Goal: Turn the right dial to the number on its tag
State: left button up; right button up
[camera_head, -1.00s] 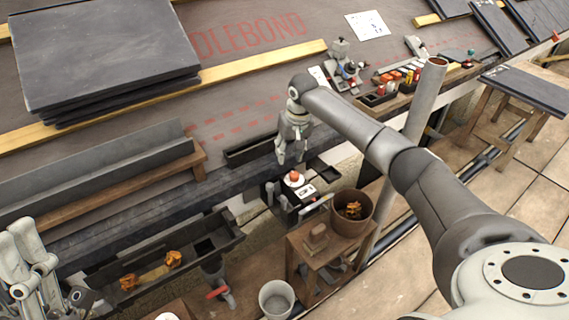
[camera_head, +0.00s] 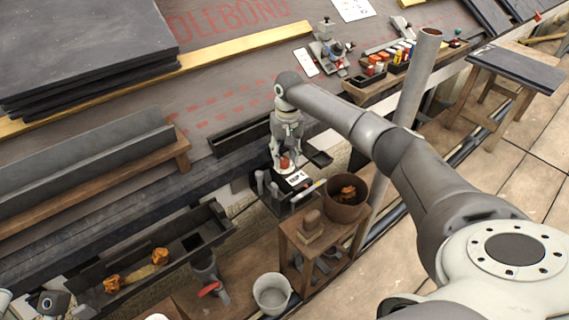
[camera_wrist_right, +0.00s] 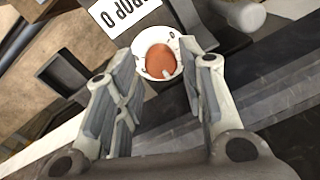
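The right dial (camera_wrist_right: 161,60) is an orange-red knob on a white round plate in the right wrist view; a small pale mark shows at its rim. It also shows in the head view (camera_head: 285,163), partly covered by my gripper. Its white tag (camera_wrist_right: 117,14) has black print, upside down and cut off by the frame edge, and also lies beside the dial in the head view (camera_head: 297,178). My right gripper (camera_wrist_right: 160,85) is open, its fingers on either side of the dial; contact cannot be told. Part of my left arm shows at the head view's lower left corner; its fingers cannot be made out.
A brown bucket (camera_head: 347,212) stands on a wooden stand (camera_head: 302,262) near the dial box. A grey post (camera_head: 417,85) rises to the right. A dark gutter (camera_head: 222,220) and grey bucket (camera_head: 272,306) are at the lower left. Stacked slates (camera_head: 75,60) lie at upper left.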

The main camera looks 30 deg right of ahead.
jog(key=shift+f, duration=0.9)
jog(key=c, duration=0.8)
jog(key=shift+o, duration=0.2)
jog(key=shift+r, duration=0.1)
